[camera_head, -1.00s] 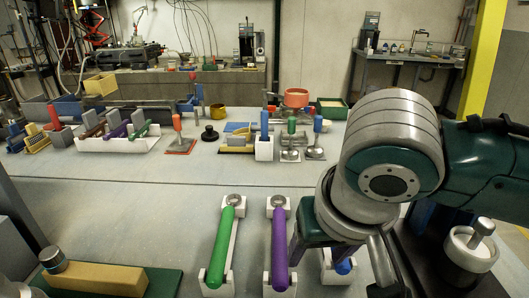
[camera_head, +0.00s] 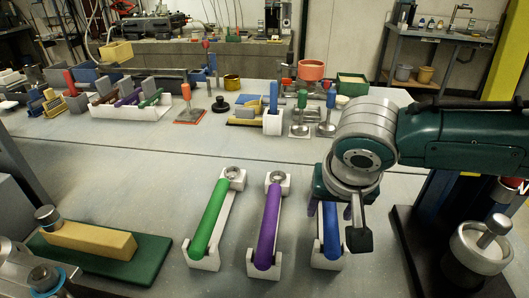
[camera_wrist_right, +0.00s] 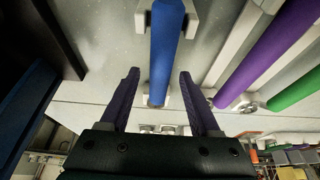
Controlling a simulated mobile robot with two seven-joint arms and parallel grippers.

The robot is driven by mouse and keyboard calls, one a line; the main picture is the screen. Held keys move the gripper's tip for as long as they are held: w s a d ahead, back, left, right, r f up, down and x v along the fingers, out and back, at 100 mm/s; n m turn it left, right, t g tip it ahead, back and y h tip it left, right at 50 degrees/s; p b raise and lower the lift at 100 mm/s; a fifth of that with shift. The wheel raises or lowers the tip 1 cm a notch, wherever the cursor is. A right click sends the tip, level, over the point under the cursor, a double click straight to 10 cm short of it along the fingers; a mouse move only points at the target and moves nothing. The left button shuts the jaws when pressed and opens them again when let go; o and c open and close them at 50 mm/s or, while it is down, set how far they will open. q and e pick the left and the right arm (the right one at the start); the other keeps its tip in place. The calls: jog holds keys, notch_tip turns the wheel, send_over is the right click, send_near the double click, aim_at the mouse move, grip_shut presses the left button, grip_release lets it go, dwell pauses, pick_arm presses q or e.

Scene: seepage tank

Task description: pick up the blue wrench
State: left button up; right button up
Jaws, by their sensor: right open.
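The blue wrench (camera_head: 331,235) lies in a white holder (camera_head: 327,262) at the front right of the table, its upper part hidden by my right gripper. My right gripper (camera_head: 338,222) is above it with the jaws apart. In the right wrist view the blue handle (camera_wrist_right: 166,50) runs between the two open fingers (camera_wrist_right: 158,90), with no visible contact. A purple wrench (camera_head: 268,228) and a green wrench (camera_head: 210,220) lie in their own white holders to the left. My left gripper cannot be made out in the head view.
A yellow block (camera_head: 90,238) on a green plate (camera_head: 100,262) is at the front left. A dark stand with a metal cup (camera_head: 480,248) is on the right. Several tools and blocks line the table's far side. The middle of the table is clear.

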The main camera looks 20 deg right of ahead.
jog(key=shift+w+d+f, duration=0.1)
jog(key=shift+w+f, duration=0.05)
jog(key=shift+f, duration=0.3)
grip_shut()
dwell(1.1)
